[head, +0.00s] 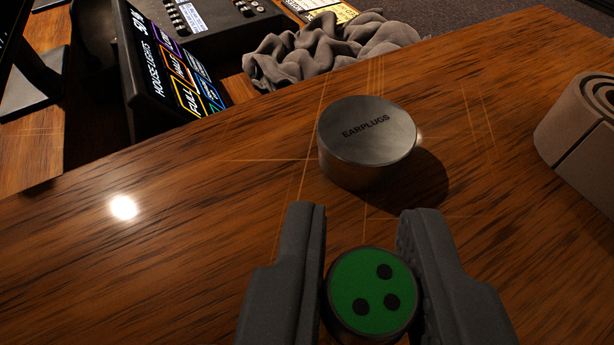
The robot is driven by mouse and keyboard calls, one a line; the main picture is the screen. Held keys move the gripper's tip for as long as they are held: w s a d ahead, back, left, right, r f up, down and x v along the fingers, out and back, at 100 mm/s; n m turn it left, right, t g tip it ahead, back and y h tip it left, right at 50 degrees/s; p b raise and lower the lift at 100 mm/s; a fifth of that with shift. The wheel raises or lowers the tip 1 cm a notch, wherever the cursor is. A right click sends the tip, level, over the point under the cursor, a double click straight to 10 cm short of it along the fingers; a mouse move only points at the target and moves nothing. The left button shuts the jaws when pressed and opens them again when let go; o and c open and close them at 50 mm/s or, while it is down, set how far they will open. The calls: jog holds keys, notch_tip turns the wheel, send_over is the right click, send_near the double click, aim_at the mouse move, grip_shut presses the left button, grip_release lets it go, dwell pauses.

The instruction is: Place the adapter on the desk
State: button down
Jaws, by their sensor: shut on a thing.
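The adapter (362,290) is a short round piece with a dark rim and a green end face that has three black dots. My gripper (363,225) is shut on the adapter, with one dark grey finger on each side of it. The green face points toward the camera. The wooden desk (220,230) lies below and ahead. I cannot tell whether the adapter touches the desk or is held above it.
A round metal tin marked EARPLUGS (366,140) stands on the desk just beyond my fingertips. A brown-grey rolled item (580,135) is at the right edge. A grey crumpled cloth (330,52) and a house-lights panel (172,60) lie at the back. The desk's left part is clear.

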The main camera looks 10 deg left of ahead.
aim_at(340, 293)
jog(key=shift+w+a+f, duration=0.1)
jog(key=shift+w+a, duration=0.1)
jog(key=shift+w, duration=0.4)
jog(key=shift+f, duration=1.7)
jog(key=c, duration=1.3)
grip_release()
jog(key=shift+f, duration=0.1)
jog(key=v, duration=1.1)
jog(key=shift+r, duration=0.25)
jog(key=shift+s+r, duration=0.1)
jog(key=shift+s, duration=0.4)
jog(key=shift+r, duration=0.1)
